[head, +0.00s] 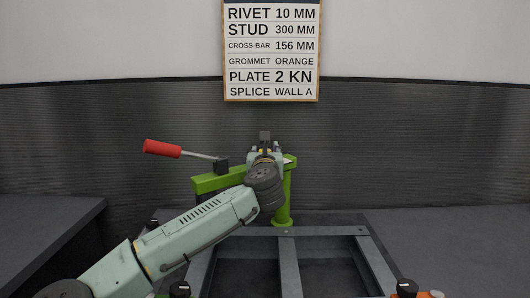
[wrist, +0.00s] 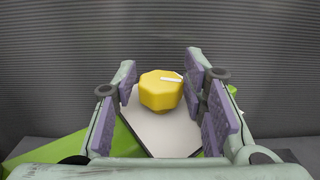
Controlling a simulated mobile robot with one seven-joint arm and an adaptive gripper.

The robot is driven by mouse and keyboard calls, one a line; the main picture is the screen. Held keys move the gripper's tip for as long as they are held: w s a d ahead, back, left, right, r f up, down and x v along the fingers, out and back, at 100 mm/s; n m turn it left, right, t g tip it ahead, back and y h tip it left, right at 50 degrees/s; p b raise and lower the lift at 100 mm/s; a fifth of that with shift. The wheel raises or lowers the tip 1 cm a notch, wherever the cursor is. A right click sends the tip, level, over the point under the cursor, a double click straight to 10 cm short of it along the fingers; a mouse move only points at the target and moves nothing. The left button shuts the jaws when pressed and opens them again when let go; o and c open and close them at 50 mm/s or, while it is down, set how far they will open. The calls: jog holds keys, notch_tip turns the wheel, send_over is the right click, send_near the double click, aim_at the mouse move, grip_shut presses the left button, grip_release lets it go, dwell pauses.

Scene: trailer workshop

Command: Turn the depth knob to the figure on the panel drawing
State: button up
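The yellow faceted knob (wrist: 161,92) sits on a pale plate (wrist: 163,138) in the wrist view. A white pointer mark on its top points right; no scale figures are readable on the plate. My gripper (wrist: 162,80) is open, its purple pads on either side of the knob with a small gap showing at each side. In the head view my gripper (head: 265,148) is over the green press (head: 283,205) and hides the knob. The wall panel (head: 271,52) reads rivet 10 mm, stud 300 mm, cross-bar 156 mm, grommet orange, plate 2 kN, splice wall A.
A lever with a red handle (head: 162,148) sticks out left from the green press. A grey metal frame (head: 290,232) lies in front of the press. Dark benches stand at the left (head: 45,225) and right (head: 450,235), their visible tops clear.

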jog(key=shift+o, duration=1)
jog(key=s, duration=1.2)
